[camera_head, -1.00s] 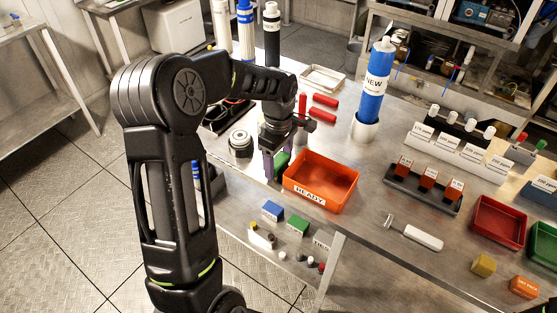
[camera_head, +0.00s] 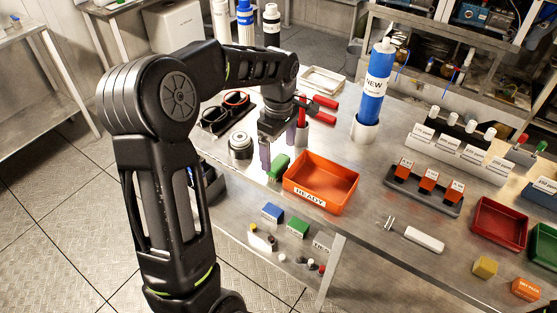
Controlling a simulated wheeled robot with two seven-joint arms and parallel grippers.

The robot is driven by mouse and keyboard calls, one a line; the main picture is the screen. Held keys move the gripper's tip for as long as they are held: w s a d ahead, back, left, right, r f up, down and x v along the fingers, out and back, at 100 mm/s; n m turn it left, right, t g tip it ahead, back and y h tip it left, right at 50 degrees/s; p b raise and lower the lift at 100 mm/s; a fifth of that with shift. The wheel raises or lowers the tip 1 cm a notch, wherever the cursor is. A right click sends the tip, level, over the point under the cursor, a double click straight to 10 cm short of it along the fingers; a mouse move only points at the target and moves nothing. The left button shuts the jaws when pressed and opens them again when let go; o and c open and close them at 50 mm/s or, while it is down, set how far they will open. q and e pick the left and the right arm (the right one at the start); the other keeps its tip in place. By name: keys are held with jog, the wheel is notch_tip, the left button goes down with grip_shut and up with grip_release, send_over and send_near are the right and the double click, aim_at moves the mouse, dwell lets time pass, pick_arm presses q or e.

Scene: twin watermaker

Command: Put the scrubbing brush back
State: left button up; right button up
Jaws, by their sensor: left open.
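A small green piece (camera_head: 279,167), which looks like the scrubbing brush, lies on the steel table just left of the orange READY tray (camera_head: 345,203). Its bristles cannot be made out. My left gripper (camera_head: 278,150) points down over it with its two purple-grey fingers apart. One finger stands left of the green piece and the other behind it. The fingers appear empty; whether one touches the piece I cannot tell. My right gripper is not in view.
A round black-and-silver part (camera_head: 240,146) stands left of the gripper. A blue NEW cylinder (camera_head: 375,88) stands upright in a white holder. A white-handled tool (camera_head: 424,239) lies on clear table at right.

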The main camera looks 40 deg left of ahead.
aim_at(278, 162)
pick_arm(q)
notch_tip(278, 162, up, 7)
dwell(0.3)
dwell(1.5)
